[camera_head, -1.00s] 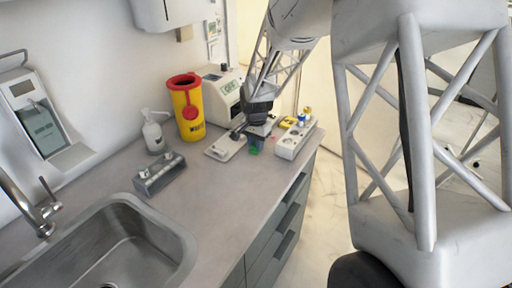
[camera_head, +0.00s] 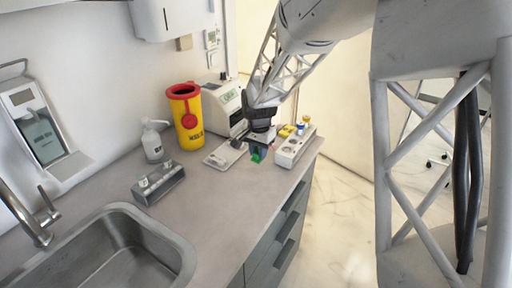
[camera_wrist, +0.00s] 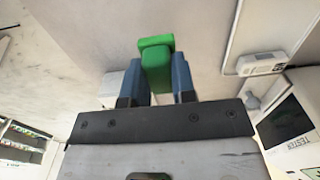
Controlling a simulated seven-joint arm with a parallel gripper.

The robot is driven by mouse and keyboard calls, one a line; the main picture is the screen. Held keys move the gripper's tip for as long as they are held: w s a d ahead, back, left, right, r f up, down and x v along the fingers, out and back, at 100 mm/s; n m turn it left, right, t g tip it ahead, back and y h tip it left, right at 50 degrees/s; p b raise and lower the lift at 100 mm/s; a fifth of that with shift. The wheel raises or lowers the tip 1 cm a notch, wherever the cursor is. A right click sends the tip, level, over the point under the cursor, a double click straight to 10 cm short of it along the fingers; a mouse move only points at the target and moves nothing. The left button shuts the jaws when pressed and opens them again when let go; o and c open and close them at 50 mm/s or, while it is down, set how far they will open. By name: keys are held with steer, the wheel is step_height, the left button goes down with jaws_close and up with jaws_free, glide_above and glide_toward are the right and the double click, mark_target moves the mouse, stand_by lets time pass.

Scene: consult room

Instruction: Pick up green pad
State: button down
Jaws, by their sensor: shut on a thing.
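The green pad (camera_wrist: 156,62) sits between the two blue fingers of my gripper (camera_wrist: 160,80) in the wrist view. The fingers are shut on it from both sides, and it sticks out past their tips. In the head view, a small part of the green pad (camera_head: 256,157) shows below my gripper (camera_head: 260,147), at the far end of the counter. The rest of it is hidden there by the gripper. I cannot tell whether the pad touches the counter.
A flat white device (camera_head: 222,156) lies left of my gripper, and a white holder (camera_head: 295,146) with small items stands close right. A yellow bin (camera_head: 187,122) and a white tester (camera_head: 223,103) stand behind.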

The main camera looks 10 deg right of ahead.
steer(key=s, duration=0.7)
steer(key=s+r, duration=0.1)
steer(key=s, duration=0.3)
stand_by(0.5)
steer(key=c, duration=1.7)
jaws_free()
steer(key=shift+c, duration=0.3)
steer(key=shift+w+r, duration=0.1)
steer(key=shift+w, duration=0.35)
steer(key=w+d+r, duration=0.1)
steer(key=w+d, duration=0.1)
steer(key=w, duration=0.7)
steer(key=w+d+r, duration=0.1)
steer(key=w+d, duration=0.2)
steer(key=w, duration=0.6)
steer(key=shift+d+r, duration=0.25)
steer(key=shift+r, duration=0.15)
